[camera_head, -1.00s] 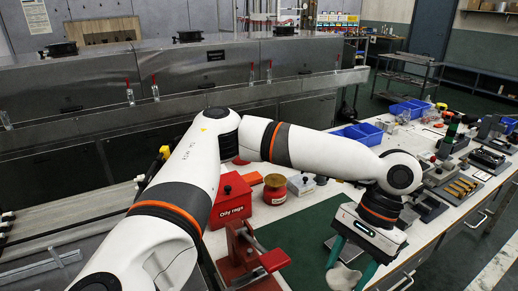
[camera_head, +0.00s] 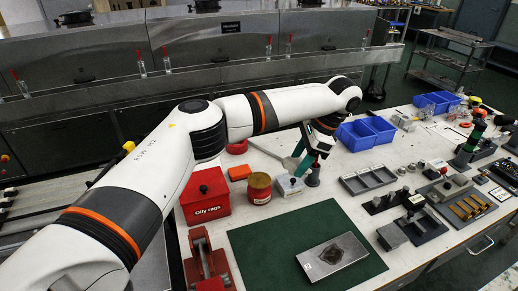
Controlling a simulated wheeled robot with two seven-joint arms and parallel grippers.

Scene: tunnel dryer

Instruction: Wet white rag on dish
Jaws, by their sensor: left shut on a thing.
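A red can with a brass-coloured top (camera_head: 259,188) stands to the left. I cannot tell for certain which item is the dish. My right gripper is not in view.
A metal plate (camera_head: 315,266) with a dark patch lies on the green mat (camera_head: 262,248). Blue bins (camera_head: 357,136) and trays (camera_head: 368,180) stand to the right.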

